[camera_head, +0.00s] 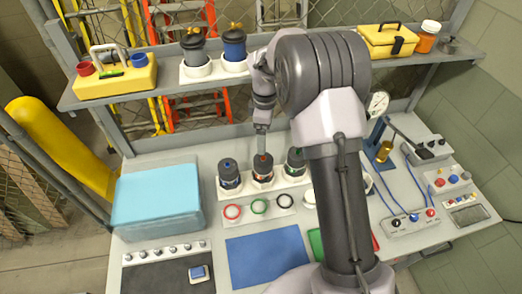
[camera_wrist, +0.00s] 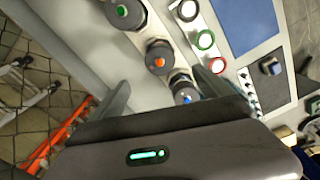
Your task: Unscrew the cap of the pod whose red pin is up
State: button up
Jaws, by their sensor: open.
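Three dark pods with grey caps stand in a row in a white rack. The middle pod (camera_head: 262,171) has a red pin on top; in the wrist view its cap (camera_wrist: 159,56) shows the pin as orange-red. The left pod (camera_head: 229,175) has a blue pin and shows lower in the wrist view (camera_wrist: 185,90). The right pod (camera_head: 296,162) has a green pin and shows at the wrist view's top (camera_wrist: 126,12). My gripper (camera_head: 262,143) is open and empty, pointing down above the middle pod. Its fingers (camera_wrist: 160,84) also show in the wrist view, apart from the cap.
A strip with red (camera_head: 232,211), green (camera_head: 259,206) and white rings lies in front of the rack. A light-blue box (camera_head: 158,200) stands at left. An overhead shelf (camera_head: 140,93) holds two more pods, a yellow toolbox and other items. My arm hides part of the bench.

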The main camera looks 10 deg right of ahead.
aim_at(264, 158)
notch_tip(264, 158, down, 14)
jog(key=shift+d+r+b, duration=0.1)
jog(key=shift+r+b, duration=0.05)
jog(key=shift+b, duration=0.65)
jog(key=c, duration=1.3)
jog(key=shift+c, duration=0.2)
